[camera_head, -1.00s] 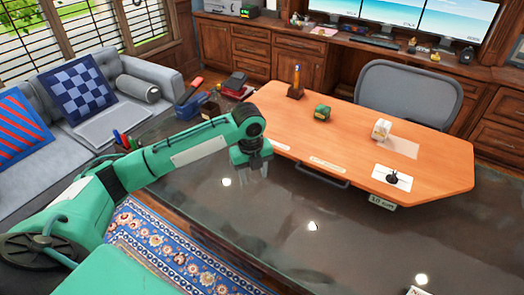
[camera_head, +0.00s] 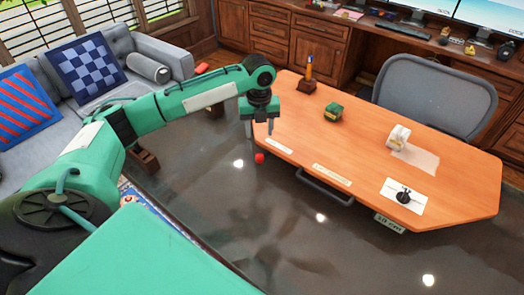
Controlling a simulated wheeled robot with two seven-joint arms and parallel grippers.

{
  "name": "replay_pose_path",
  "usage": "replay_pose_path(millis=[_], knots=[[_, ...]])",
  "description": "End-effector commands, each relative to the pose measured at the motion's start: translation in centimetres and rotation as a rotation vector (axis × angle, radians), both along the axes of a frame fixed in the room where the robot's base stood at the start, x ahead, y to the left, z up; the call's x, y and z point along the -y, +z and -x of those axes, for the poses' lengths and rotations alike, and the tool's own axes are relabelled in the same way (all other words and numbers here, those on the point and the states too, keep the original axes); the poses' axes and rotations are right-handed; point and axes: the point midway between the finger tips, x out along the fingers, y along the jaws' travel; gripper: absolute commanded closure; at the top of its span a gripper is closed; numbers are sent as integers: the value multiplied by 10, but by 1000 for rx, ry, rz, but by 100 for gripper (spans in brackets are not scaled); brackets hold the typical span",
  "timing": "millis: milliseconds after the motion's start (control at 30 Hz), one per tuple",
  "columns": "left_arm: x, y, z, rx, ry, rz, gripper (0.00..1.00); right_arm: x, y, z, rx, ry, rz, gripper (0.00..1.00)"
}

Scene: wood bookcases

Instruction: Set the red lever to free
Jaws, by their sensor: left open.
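A small red knob (camera_head: 259,158), which looks like the end of the red lever, shows just below the near-left edge of the orange wooden tabletop (camera_head: 370,150). The rest of the lever is hidden or too small to make out, so its setting cannot be told. My left gripper (camera_head: 261,132) points down with two fingers apart and nothing between them. In the picture it is just above the red knob and overlaps the tabletop's left edge. I cannot tell its exact height or whether it touches. My right gripper is not in view.
The tabletop carries a green block (camera_head: 333,112), a pen stand (camera_head: 307,86), a white object (camera_head: 398,136) and a black knob on a white plate (camera_head: 403,196). A dark bar handle (camera_head: 325,188) juts from its near edge. A chair (camera_head: 437,95) stands behind. The glossy floor in front is clear.

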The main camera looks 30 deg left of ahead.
Motion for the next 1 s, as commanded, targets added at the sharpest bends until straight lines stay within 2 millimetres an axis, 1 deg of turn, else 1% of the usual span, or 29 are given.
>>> replay_pose_path(millis=[33,100,200,267,400,500,600,700,967,1000], knots=[[0,-11,1,-6,0,0,52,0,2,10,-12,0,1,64],[0,-26,1,-5,1,0,52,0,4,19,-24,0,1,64],[1,-48,1,-5,1,0,52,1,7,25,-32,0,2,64],[0,-61,1,-5,1,0,52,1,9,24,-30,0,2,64],[0,-86,1,-4,0,0,52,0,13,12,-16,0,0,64],[0,-99,0,-1,1,0,52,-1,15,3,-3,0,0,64],[1,-108,1,-2,1,1,52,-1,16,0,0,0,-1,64],[0,-113,1,-1,1,1,52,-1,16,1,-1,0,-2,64],[0,-114,0,0,1,0,52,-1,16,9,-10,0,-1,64],[0,-113,0,0,1,0,57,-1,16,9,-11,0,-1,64]])
